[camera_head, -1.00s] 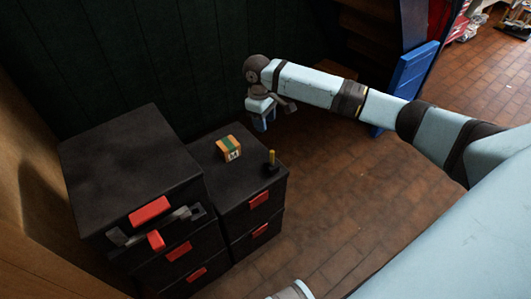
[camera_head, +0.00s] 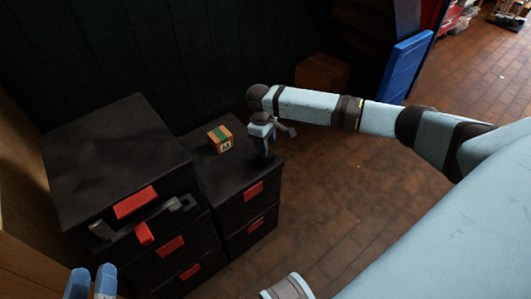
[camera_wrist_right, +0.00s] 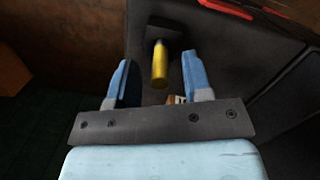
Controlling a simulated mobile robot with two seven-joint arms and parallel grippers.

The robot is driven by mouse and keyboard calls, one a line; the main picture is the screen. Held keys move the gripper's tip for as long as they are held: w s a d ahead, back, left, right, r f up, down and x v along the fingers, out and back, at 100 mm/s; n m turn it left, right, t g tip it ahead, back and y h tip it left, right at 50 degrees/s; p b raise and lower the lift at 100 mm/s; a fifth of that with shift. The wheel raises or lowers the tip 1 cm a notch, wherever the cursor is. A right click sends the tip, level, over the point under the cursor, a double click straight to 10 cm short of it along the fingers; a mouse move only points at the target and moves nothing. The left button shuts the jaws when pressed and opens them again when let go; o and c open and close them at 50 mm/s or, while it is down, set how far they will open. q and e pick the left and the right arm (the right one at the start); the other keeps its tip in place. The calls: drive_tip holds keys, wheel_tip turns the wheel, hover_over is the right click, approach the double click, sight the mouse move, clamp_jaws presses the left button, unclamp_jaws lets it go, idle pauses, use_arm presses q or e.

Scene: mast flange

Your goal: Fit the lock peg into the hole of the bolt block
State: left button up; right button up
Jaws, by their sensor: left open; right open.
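The lock peg (camera_wrist_right: 160,68), a yellow shaft on a dark base, stands on the lower black cabinet. In the right wrist view it shows between the fingers of my open right gripper (camera_wrist_right: 158,76), with gaps on both sides. In the head view my right gripper (camera_head: 263,150) hides the peg. A grey fixture (camera_head: 181,203) on the front of the taller cabinet looks like the bolt block; I cannot make out its hole. My left gripper (camera_head: 91,281) is open and empty at the bottom left.
An orange and green cube (camera_head: 220,140) with a letter sits left of my right gripper on the lower cabinet (camera_head: 222,180). The taller cabinet (camera_head: 115,155) has red handles. A cardboard box (camera_head: 322,73) stands behind.

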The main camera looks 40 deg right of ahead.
clamp_jaws()
